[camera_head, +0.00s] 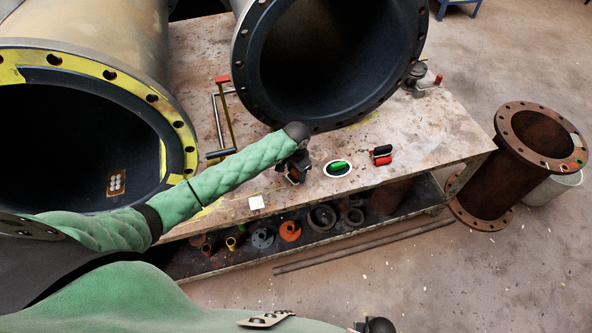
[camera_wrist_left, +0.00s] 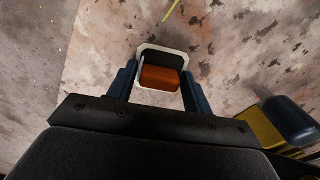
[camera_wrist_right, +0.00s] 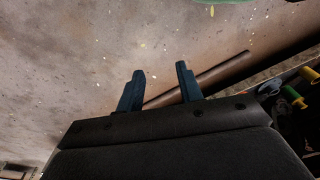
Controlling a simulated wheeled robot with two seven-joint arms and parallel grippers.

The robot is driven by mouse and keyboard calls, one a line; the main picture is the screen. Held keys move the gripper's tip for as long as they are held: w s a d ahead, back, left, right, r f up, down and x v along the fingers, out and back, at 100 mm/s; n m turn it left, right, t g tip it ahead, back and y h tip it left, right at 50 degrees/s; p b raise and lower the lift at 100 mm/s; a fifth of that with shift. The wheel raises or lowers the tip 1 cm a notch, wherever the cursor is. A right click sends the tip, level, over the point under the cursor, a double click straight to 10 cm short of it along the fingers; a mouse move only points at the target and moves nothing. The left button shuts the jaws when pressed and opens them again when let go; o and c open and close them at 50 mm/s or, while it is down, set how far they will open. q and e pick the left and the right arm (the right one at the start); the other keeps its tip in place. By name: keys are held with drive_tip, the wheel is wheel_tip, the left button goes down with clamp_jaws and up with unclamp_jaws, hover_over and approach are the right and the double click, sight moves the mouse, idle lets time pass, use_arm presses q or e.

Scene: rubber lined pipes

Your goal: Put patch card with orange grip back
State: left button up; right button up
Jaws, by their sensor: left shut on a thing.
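My left gripper (camera_head: 294,172) is over the front part of the bench top in the head view. In the left wrist view its two blue fingers (camera_wrist_left: 160,85) are closed on the orange grip (camera_wrist_left: 159,78) of the patch card. The card (camera_wrist_left: 163,49) shows there as a dark piece with a white rim; in the head view the gripper mostly hides it. I cannot tell whether it touches the bench. My right gripper (camera_wrist_right: 160,85) is open and empty in the right wrist view, over the floor.
Large lined pipes (camera_head: 330,50) stand behind. Flanges and fittings (camera_head: 290,231) fill the lower shelf. A rusty pipe (camera_head: 500,165) stands right.

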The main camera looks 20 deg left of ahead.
use_arm(q)
drive_tip(key=o, duration=0.9)
drive_tip(key=shift+f, duration=0.1)
use_arm(e)
drive_tip(key=shift+f, duration=0.1)
use_arm(q)
drive_tip(key=shift+r, duration=0.25)
wheel_tip(320, 180, up, 12)
drive_tip(key=b, duration=0.3)
drive_tip(key=shift+f, duration=0.1)
use_arm(e)
wheel_tip(320, 180, up, 11)
drive_tip(key=w+a, duration=0.2)
drive_tip(key=shift+w, duration=0.3)
use_arm(q)
drive_tip(key=shift+f, duration=0.1)
